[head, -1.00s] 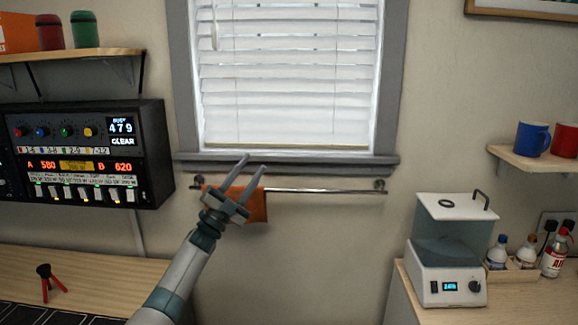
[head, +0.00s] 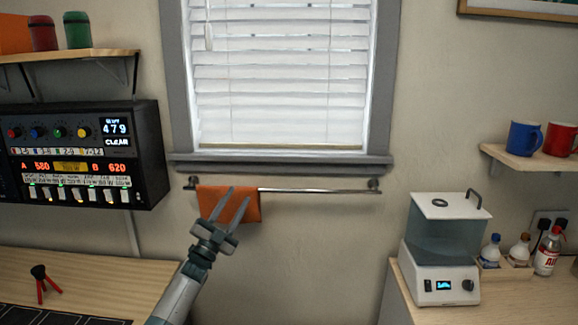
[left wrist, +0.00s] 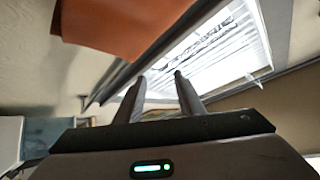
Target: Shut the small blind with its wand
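The small white blind (head: 285,85) hangs in the grey-framed window in the head view, its slats tilted with bright gaps between them. Its wand (head: 209,32) hangs at the blind's upper left, cut by the top of the view. The blind (left wrist: 215,50) also shows in the left wrist view. My left gripper (head: 231,204) is open and empty, below the window sill and in front of the orange cloth. Its two fingers (left wrist: 158,90) stand apart in the left wrist view. My right gripper is not in view.
An orange cloth (head: 250,207) hangs on a metal rail (head: 320,190) under the sill (head: 280,161). A black control unit (head: 150,150) is at left under a shelf. A white-topped machine (head: 445,285) and a mug shelf (head: 540,165) are at right.

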